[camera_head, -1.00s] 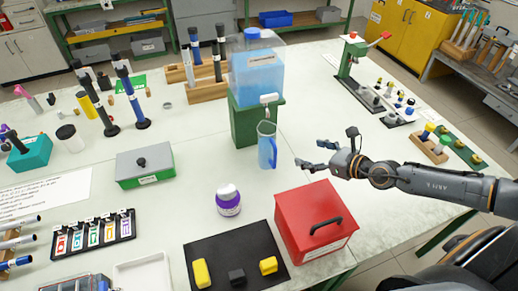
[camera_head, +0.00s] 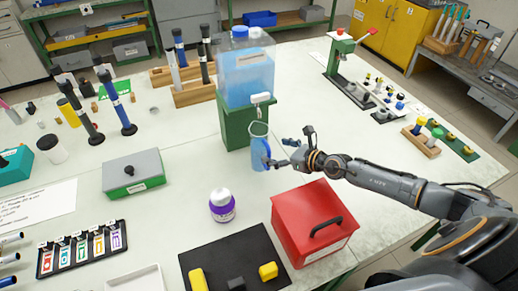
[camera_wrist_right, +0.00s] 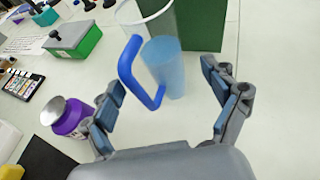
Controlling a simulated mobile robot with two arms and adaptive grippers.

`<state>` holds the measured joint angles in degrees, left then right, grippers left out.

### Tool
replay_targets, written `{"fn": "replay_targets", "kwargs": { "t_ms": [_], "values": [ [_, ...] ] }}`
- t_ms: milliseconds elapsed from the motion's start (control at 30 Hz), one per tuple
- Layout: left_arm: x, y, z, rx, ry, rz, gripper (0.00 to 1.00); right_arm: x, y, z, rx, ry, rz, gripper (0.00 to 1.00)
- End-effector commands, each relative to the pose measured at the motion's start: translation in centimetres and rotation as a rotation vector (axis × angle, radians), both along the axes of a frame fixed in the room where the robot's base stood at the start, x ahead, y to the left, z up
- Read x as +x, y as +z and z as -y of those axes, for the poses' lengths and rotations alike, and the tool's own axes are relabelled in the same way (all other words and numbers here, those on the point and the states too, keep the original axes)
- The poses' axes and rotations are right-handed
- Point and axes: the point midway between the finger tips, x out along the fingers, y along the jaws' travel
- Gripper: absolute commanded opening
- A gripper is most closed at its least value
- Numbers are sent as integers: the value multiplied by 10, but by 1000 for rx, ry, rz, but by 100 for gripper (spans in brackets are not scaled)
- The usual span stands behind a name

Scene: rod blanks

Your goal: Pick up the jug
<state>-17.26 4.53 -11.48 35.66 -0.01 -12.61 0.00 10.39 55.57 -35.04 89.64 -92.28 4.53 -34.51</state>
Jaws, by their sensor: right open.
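The jug (camera_head: 257,150) is clear with blue liquid in it and a blue handle. It stands upright on the table in front of the green stand, below the dispenser's tap. My right gripper (camera_head: 284,153) is open, just right of the jug at about handle height. In the right wrist view the jug (camera_wrist_right: 168,66) and its blue handle show beyond and between the open fingers (camera_wrist_right: 165,105). The fingers are apart and nothing is held. My left gripper is not in view.
The green stand (camera_head: 233,128) with the water tank (camera_head: 247,79) is right behind the jug. A red box (camera_head: 300,222) stands in front of my right arm. A purple-and-white bottle (camera_head: 222,206) is front left of the jug. Table left of the jug is clear.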

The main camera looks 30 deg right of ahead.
Motion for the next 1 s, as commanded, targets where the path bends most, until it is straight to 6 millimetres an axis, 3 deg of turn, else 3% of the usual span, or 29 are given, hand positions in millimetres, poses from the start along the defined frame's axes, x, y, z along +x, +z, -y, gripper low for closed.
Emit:
{"fn": "replay_targets", "kwargs": {
  "t_ms": [400, 700, 1000],
  "values": [
    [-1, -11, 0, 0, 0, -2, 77, 45, -16, -16, 2, 0, 1, 87],
    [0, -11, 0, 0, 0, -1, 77, 48, -17, -17, 1, 0, 0, 87],
    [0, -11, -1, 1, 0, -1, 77, 48, -17, -17, 0, 0, -1, 26]
  ]
}}
